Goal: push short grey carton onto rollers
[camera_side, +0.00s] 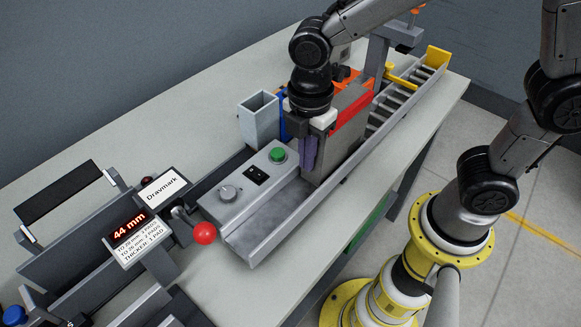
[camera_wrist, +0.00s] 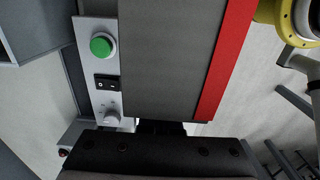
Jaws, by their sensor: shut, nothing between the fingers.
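The grey carton (camera_side: 341,148) with a red band stands upright in the metal channel (camera_side: 262,222). It also fills the middle of the wrist view (camera_wrist: 170,60), its red band along the right side. The rollers (camera_side: 398,99) run on from the carton's far end toward the upper right. I cannot tell whether the carton's far end rests on them. My gripper (camera_side: 309,158) is shut and empty, its purple fingers pointing down at the carton's near end. The fingers look close against that end, but I cannot tell whether they touch.
A control panel with a green button (camera_side: 277,155) and grey knob (camera_side: 228,193) flanks the channel. An open grey bin (camera_side: 259,119) stands behind it. A red ball knob (camera_side: 204,233) and a 44 mm display (camera_side: 130,226) are at left. A yellow end plate (camera_side: 437,58) closes the far end.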

